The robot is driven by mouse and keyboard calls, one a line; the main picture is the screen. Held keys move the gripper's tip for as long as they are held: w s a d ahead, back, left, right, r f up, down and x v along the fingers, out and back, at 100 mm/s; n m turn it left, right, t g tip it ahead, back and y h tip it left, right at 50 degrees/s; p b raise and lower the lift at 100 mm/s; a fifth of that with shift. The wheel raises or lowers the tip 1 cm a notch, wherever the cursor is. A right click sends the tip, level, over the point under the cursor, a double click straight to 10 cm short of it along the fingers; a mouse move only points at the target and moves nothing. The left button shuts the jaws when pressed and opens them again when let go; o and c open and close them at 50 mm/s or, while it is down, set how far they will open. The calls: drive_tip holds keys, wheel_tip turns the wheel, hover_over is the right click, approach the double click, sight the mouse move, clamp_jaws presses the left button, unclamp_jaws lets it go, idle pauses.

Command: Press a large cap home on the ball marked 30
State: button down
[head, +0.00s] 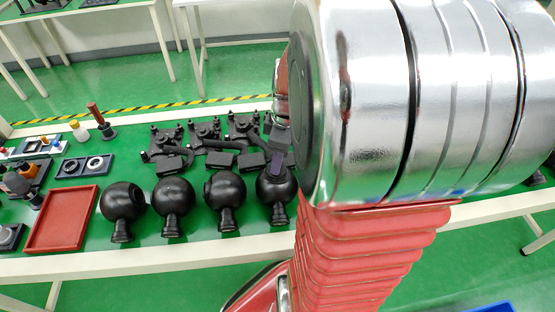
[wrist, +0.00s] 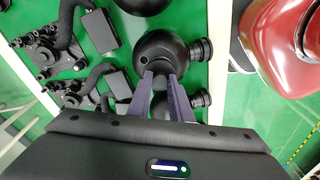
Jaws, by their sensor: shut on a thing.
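Several black balls with short necks stand in a row on the green table; in the head view they include a left ball (head: 122,199), a second (head: 173,194), a third (head: 225,189) and a rightmost ball (head: 277,190). I cannot read a 30 on any. My gripper (head: 277,168) points down at the rightmost ball, its tips overlapping the top. In the wrist view, my gripper (wrist: 160,77) has its two fingers close together at the lower edge of a black ball (wrist: 160,48). The dark piece between them, possibly a large cap, hardly shows against the ball.
A red tray (head: 62,218) lies left of the balls. Black gimbal parts (head: 205,132) stand behind them. A dark plate with rings (head: 84,166) and a small bottle (head: 79,131) are at the left. My arm hides the right side.

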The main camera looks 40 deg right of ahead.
sight(285, 171)
drive_tip(key=shift+f, duration=0.65)
drive_tip(key=c, duration=1.5)
unclamp_jaws()
drive_tip(key=shift+c, duration=0.2)
drive_tip(key=shift+r, duration=0.1)
wheel_tip(285, 171, up, 13)
drive_tip(key=s+d, duration=0.1)
drive_tip(key=shift+s+r, duration=0.15)
drive_tip(key=shift+r, duration=0.05)
drive_tip(key=s+a+m+t, duration=0.2)
drive_tip(key=a+m+t, duration=0.2)
drive_tip(key=a, duration=1.7)
drive_tip(key=m, duration=0.3)
drive_tip(key=shift+s+a+r+h, duration=0.2)
drive_tip(key=shift+a+r+h, duration=0.05)
drive_tip(key=shift+r+h, duration=0.15)
